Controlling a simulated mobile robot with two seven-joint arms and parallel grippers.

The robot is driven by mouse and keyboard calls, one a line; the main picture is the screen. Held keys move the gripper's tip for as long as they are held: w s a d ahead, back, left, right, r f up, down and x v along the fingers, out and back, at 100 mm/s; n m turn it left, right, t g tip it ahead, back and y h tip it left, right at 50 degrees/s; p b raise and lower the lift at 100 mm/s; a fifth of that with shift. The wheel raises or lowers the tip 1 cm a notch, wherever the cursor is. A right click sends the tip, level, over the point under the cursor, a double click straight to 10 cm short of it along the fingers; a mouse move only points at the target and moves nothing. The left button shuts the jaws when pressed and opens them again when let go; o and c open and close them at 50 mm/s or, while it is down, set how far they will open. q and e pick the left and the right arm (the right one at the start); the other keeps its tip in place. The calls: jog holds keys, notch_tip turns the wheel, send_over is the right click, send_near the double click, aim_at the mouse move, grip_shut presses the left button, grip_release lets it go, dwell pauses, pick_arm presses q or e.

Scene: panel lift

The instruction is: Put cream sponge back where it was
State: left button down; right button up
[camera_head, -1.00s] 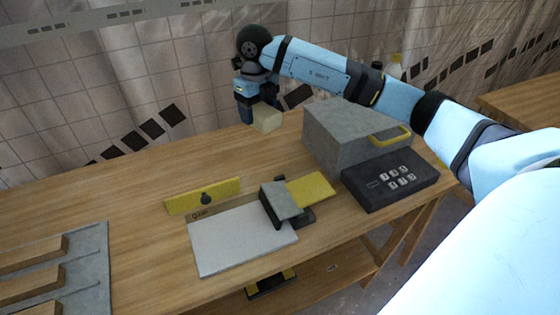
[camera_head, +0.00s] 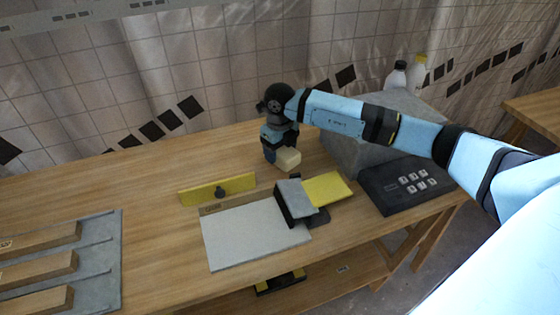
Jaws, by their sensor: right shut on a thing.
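The cream sponge (camera_head: 288,159) is a small pale block in the head view, at the back middle of the wooden table. My right gripper (camera_head: 280,156) is shut on it from above. The arm comes in from the right and hides part of the grip. I cannot tell whether the sponge touches the table. It is behind the grey block with the yellow plate (camera_head: 327,188). My left gripper is not in view.
A grey box (camera_head: 350,150) with a black keypad (camera_head: 405,186) stands to the right. In front lie a white panel (camera_head: 250,238) and an upright yellow strip (camera_head: 217,189). A grey rack (camera_head: 100,245) with wooden bars is at left. Two bottles (camera_head: 397,76) stand behind the box.

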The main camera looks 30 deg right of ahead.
notch_tip(320, 180, down, 4)
jog(key=shift+f, duration=0.1)
jog(key=shift+f, duration=0.15)
jog(key=o, duration=0.9)
